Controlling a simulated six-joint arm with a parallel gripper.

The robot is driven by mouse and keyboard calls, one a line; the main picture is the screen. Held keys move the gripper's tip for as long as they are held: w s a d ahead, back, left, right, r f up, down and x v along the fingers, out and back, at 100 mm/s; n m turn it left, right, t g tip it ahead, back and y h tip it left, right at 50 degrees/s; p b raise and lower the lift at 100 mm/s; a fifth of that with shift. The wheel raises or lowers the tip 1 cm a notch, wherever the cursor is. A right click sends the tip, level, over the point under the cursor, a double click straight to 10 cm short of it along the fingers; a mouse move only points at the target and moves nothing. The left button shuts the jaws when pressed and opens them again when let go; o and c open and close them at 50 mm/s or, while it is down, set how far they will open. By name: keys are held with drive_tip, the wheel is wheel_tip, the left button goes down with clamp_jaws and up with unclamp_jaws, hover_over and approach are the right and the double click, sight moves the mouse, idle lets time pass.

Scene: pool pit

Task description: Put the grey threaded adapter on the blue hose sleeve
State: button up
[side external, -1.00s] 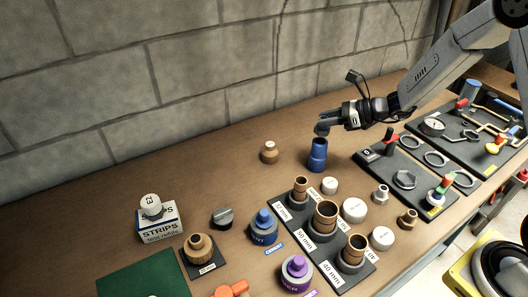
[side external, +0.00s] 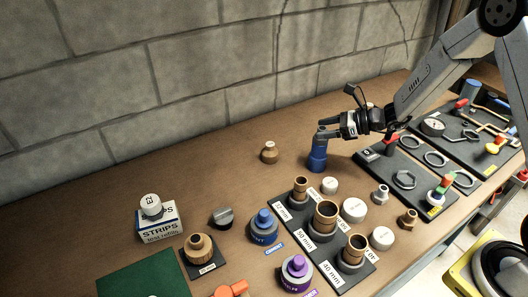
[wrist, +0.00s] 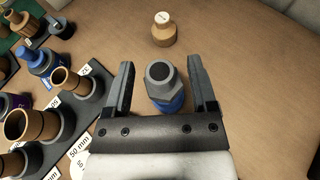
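The grey threaded adapter (wrist: 160,80) is in the middle of the wrist view, with a dark round opening on top. It sits over the blue hose sleeve (wrist: 170,104), whose blue shows below it. The sleeve stands upright on the bench in the side view (side external: 317,160). My gripper (wrist: 162,68) is open, one finger on each side of the adapter. A gap shows at the left finger; the right finger is close to the adapter.
A brown fitting with a pale top (side external: 269,153) stands left of the sleeve. A black rack of brown sockets (side external: 323,222) and white caps (side external: 354,210) stand in front. Bare bench lies behind.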

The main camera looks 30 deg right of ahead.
drive_tip(key=shift+r, duration=0.15)
drive_tip(key=v, duration=1.2)
idle(0.7)
drive_tip(key=s+a+f+n+g+h, duration=0.1)
drive_tip(key=s+a+n+g+h, duration=0.2)
drive_tip(key=s+n, duration=0.4)
drive_tip(key=s+a+f+n+g+h, duration=0.1)
drive_tip(key=s+a+n+g+h, duration=0.2)
drive_tip(key=n, duration=1.7)
drive_tip(key=s+a+h, duration=0.2)
drive_tip(key=s+h, duration=0.1)
drive_tip(key=shift+s+a+f+g, duration=0.2)
drive_tip(key=shift+s+g, duration=0.15)
drive_tip(key=shift+g, duration=0.05)
